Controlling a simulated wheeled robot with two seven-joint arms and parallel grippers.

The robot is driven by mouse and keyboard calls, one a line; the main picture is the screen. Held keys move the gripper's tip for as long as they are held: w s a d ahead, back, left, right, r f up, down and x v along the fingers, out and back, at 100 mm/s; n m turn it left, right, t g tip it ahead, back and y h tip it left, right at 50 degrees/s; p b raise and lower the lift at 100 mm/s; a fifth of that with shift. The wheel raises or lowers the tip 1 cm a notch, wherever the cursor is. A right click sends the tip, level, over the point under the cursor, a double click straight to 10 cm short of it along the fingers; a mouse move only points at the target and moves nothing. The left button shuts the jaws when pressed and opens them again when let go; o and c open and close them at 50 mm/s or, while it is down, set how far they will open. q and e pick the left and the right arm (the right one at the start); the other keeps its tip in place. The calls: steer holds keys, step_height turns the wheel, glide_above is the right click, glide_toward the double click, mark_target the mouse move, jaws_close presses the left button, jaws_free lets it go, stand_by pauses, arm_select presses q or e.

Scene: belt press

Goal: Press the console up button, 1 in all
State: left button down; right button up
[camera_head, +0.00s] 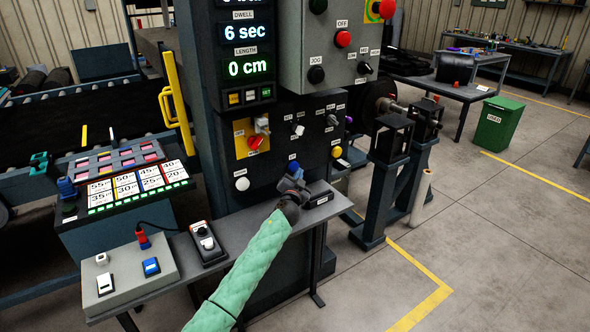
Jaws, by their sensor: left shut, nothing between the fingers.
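My left gripper (293,184), at the end of a green-sleeved arm from below, is shut and empty. It is in front of the lower black panel (270,150) of the press, just above the small shelf. A blue part (293,167) shows right at its tip; I cannot tell whether they touch. The gripper hides part of the panel there. A white round button (242,184) is to its left and a yellow one (336,151) to its right. The labels are too small to read, so I cannot tell which control is the up button. My right gripper is not in view.
A hand control box (207,243) and a grey switch box (131,276) stand on the shelf at left. A display reading 6 sec and 0 cm (247,68) is above. A yellow handle (176,105) sticks out at left. A green bin (499,124) stands on open floor.

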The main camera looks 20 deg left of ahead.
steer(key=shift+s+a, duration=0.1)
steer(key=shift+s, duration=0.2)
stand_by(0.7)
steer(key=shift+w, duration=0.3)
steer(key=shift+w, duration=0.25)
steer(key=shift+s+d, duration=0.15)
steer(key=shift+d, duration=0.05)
arm_select(q)
steer(key=shift+w+a+b, duration=0.3)
steer(key=shift+a, duration=0.1)
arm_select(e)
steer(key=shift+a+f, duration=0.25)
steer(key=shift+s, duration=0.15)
